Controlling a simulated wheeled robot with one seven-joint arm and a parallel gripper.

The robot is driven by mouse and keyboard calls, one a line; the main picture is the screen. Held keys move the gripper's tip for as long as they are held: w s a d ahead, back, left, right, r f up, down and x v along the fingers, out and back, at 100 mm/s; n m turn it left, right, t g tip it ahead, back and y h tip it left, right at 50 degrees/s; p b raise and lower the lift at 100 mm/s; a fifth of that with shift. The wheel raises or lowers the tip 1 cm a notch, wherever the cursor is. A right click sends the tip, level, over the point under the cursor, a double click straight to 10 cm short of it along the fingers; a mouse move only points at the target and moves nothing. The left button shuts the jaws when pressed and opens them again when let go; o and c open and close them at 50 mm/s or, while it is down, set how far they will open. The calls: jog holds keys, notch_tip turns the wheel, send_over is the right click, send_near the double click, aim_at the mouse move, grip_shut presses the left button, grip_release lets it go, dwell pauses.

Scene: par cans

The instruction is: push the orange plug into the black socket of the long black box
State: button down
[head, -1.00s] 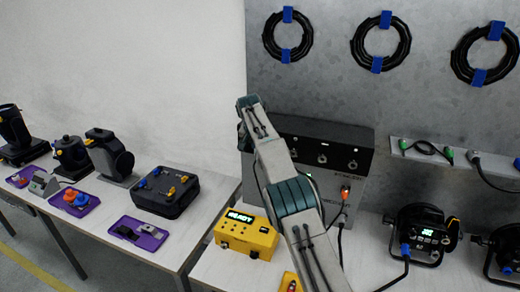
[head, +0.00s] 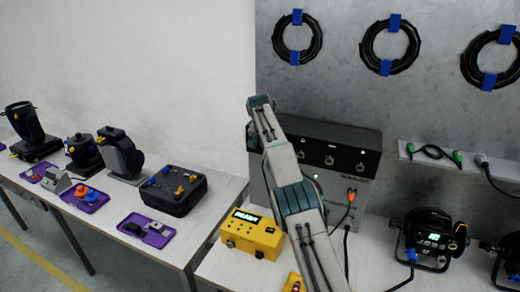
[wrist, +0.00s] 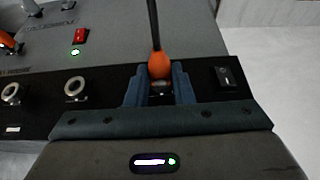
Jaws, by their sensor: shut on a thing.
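The orange plug (wrist: 159,65), with a black cable rising from it, is between the blue fingers of my gripper (wrist: 158,84) in the wrist view. My gripper is shut on it. The plug's lower end is over the black panel of the long box (wrist: 110,88), partly hidden by the fingers; I cannot tell whether it is in a socket. Two round sockets (wrist: 75,88) show to the left on this panel, and a black switch to the right. In the head view the long box (head: 362,160) stands against the wall; my arm hides my gripper and the held plug there.
Another orange plug (head: 351,195) sits on the box's grey face. A yellow box reading READY (head: 253,233) stands in front on the left. A lamp (head: 430,237) stands to the right. Coiled cables (head: 390,45) hang on the wall above.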

jog(key=c, duration=1.2)
grip_release()
jog(key=d+v, duration=0.1)
jog(key=v, duration=0.6)
jog(key=s+d+r+b, duration=0.1)
jog(key=s+d+r, duration=0.2)
jog(key=s+d, duration=0.25)
jog(key=s+d+r+n+y+b, duration=0.1)
jog(key=s+d+r, duration=0.1)
jog(key=s+d, duration=0.3)
jog(key=s+d+r+b, duration=0.1)
jog(key=s+d+r, duration=0.2)
jog(key=s, duration=0.4)
jog(key=s+d+f+n+b, duration=0.1)
jog(key=s+f, duration=0.4)
jog(key=s, duration=0.5)
jog(key=s+d+f+n+b, duration=0.1)
jog(key=s+f, duration=0.4)
jog(key=s, duration=0.6)
jog(key=s+d+f+n+b, duration=0.1)
jog(key=s+d+f, duration=0.2)
jog(key=s+f, duration=0.3)
jog(key=shift+s+g+y, duration=0.3)
jog(key=shift+s+g, duration=0.1)
jog(key=shift+s, duration=2.1)
